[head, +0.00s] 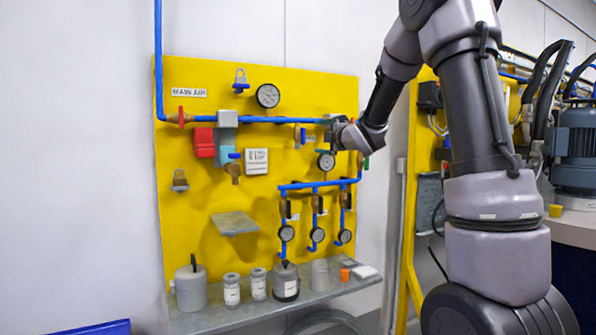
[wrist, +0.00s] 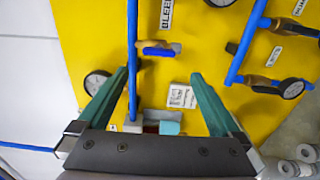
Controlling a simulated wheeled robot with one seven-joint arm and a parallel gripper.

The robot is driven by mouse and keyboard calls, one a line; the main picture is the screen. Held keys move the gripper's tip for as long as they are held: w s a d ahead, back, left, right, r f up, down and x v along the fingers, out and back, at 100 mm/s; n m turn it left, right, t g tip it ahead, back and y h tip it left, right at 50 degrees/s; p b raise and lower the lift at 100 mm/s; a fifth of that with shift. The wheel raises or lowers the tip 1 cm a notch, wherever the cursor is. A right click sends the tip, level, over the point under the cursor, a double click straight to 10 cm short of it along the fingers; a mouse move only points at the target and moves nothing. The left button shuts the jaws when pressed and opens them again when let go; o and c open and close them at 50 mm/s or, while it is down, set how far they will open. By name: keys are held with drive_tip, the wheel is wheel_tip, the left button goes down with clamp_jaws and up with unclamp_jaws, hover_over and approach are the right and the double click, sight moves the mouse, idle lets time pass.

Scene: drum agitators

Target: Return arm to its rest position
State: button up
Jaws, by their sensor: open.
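My gripper (wrist: 164,78) is open in the wrist view, its two green fingers spread with nothing held between them. Beyond the fingers is the yellow panel (wrist: 95,40), with a blue-handled valve (wrist: 160,50) on a vertical blue pipe. In the head view my arm reaches from the right side up and over to the left, and its wrist end is in front of the right part of the yellow panel (head: 200,135). The fingers are hard to make out there. I cannot tell whether they touch any pipe.
The panel carries blue pipes, gauges (head: 268,95), a red block (head: 204,142) and a small tilted plate (head: 234,223). A grey shelf (head: 225,316) below holds several containers. A yellow post (head: 411,210) and a blue motor (head: 577,145) stand at right. The left wall area is clear.

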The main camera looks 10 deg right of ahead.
drive_tip(key=s+d+m+g+h, duration=0.2)
drive_tip(key=s+d+m+h, duration=0.15)
drive_tip(key=s+m, duration=0.5)
drive_tip(key=s+d+m+g+h, duration=0.2)
drive_tip(key=s+d+m, duration=0.2)
drive_tip(key=s+m, duration=0.4)
drive_tip(key=s+a+f+m+g, duration=0.2)
drive_tip(key=s+m, duration=0.1)
drive_tip(key=s, duration=0.5)
drive_tip(key=s+a+f+m+g+y, duration=0.1)
drive_tip(key=s+a+f+m+g, duration=0.1)
drive_tip(key=s, duration=0.6)
drive_tip(key=s+a+f+m+g+y, duration=0.1)
drive_tip(key=s+f+m, duration=0.3)
drive_tip(key=s, duration=0.4)
drive_tip(key=shift+a+g, duration=0.4)
drive_tip(key=shift+g, duration=0.2)
drive_tip(key=shift+w+m, duration=0.1)
drive_tip(key=shift+m, duration=0.15)
idle(3.1)
